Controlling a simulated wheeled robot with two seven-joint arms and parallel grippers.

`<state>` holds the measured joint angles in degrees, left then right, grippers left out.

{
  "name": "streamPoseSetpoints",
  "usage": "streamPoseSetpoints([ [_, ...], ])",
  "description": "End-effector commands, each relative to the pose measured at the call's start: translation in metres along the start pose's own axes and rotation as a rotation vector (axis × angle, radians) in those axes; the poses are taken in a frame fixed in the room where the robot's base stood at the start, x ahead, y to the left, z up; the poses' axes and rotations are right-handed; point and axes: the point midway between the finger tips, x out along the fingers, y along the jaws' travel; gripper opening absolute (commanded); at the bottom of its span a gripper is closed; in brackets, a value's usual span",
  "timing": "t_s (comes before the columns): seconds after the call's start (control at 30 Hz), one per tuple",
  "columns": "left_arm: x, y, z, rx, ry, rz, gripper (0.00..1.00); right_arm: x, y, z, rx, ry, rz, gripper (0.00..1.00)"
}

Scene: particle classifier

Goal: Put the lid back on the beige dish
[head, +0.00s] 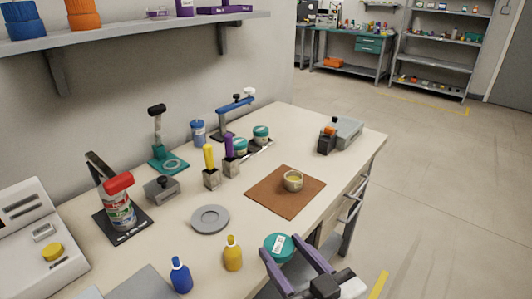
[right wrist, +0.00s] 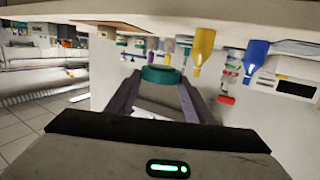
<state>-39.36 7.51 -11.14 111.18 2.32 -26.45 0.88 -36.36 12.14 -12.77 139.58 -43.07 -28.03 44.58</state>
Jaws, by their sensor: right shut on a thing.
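The beige dish (head: 293,181) stands open on a brown mat (head: 262,196), with yellowish contents showing. My right gripper (head: 280,250) is at the table's front edge, in front of the mat and apart from the dish. Its fingers are shut on a round teal lid (head: 278,240) with a white label. The lid also shows between the fingers in the right wrist view (right wrist: 160,74), where the scene appears upside down. My left gripper is in neither view.
A yellow bottle (head: 233,254) and a blue bottle (head: 181,275) stand left of my right gripper. A grey round plate (head: 210,219) lies behind them. Two teal-lidded dishes (head: 261,132) sit in a rack at the back. A dark-and-grey device (head: 338,135) stands behind the mat.

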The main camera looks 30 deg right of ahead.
Motion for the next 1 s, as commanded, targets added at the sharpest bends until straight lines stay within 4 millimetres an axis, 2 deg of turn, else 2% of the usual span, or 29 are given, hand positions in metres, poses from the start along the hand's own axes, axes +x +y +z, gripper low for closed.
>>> streamPoseSetpoints([
  [0.17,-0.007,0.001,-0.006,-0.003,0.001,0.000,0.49,0.074,0.044,-0.003,0.016,0.009,0.098,0.22],
  [0.3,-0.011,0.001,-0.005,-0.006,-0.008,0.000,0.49,0.138,0.091,-0.016,0.032,0.007,0.196,0.22],
  [0.4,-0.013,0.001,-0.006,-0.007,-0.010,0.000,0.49,0.176,0.119,-0.029,0.043,0.004,0.257,0.22],
  [0.5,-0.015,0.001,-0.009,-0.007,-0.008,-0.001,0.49,0.203,0.143,-0.042,0.051,0.001,0.305,0.22],
  [0.6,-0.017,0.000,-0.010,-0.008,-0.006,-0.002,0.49,0.221,0.158,-0.051,0.054,0.001,0.336,0.22],
  [0.7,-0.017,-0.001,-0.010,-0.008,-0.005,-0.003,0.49,0.229,0.166,-0.055,0.055,-0.001,0.352,0.22],
  [1.0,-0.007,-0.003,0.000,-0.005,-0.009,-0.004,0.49,0.234,0.168,-0.042,0.052,-0.001,0.356,0.22],
])
